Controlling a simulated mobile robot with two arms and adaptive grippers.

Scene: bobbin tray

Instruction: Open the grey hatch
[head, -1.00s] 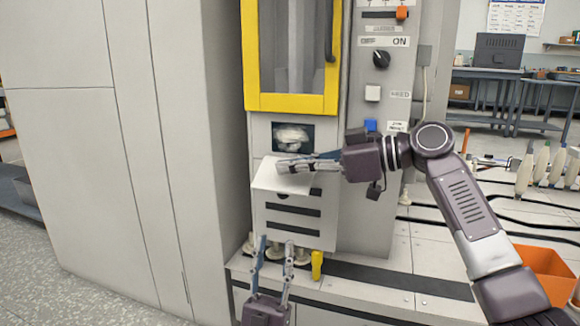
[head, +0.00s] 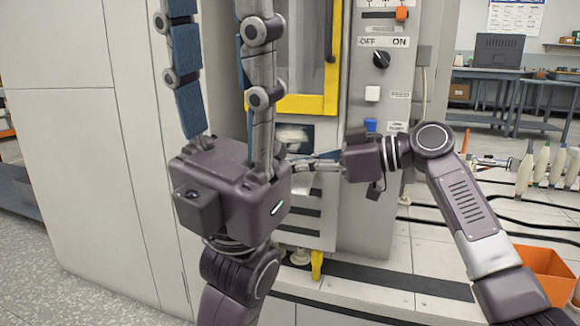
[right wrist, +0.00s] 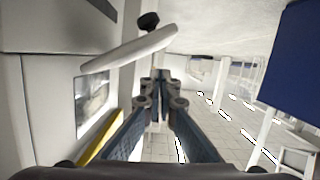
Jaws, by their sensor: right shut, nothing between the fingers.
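The grey hatch (right wrist: 128,50) is a pale flap with a black knob (right wrist: 149,20). In the right wrist view it stands tilted out from the machine face, beside an opening (right wrist: 93,103) with something pale inside. In the head view the opening (head: 293,135) is partly visible, while my left gripper hides most or all of the flap. My right gripper (right wrist: 160,76) is shut and empty, close to the flap; I cannot tell whether they touch. It shows in the head view (head: 312,164), its tips covered. My left gripper (head: 208,10) is open and empty, fingers up, large before the camera.
A yellow-framed door (head: 310,104) is above the opening. A control panel with a black knob (head: 381,60) is to the right. A yellow object (head: 317,264) stands on the ledge below. An orange bin (head: 546,270) and several pale bobbins (head: 541,163) are at the right.

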